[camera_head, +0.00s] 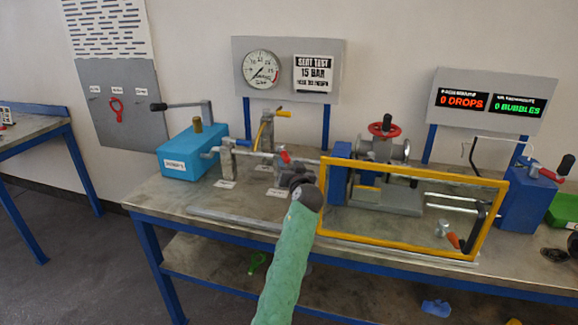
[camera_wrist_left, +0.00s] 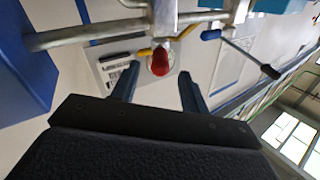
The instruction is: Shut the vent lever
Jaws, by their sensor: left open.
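A short lever with a red grip (camera_head: 285,157) stands on the pipe line at the middle of the bench. I take it for the vent lever, but the small labels are too small to read. In the left wrist view its red grip (camera_wrist_left: 160,62) shows end-on between the two fingers. My left gripper (camera_head: 297,180) is in front of the pipe, close to this lever, and its tips are partly hidden by my arm in the head view. In the left wrist view the gripper (camera_wrist_left: 157,72) is open, its fingers either side of the red grip without visible contact.
A yellow-handled lever (camera_head: 284,114) rises behind the pipe. A blue pump box (camera_head: 192,152) with a long handle stands to the left. A yellow-framed guard (camera_head: 412,250) stands at the right, in front of a vessel with a red handwheel (camera_head: 384,130). A gauge (camera_head: 261,69) hangs behind.

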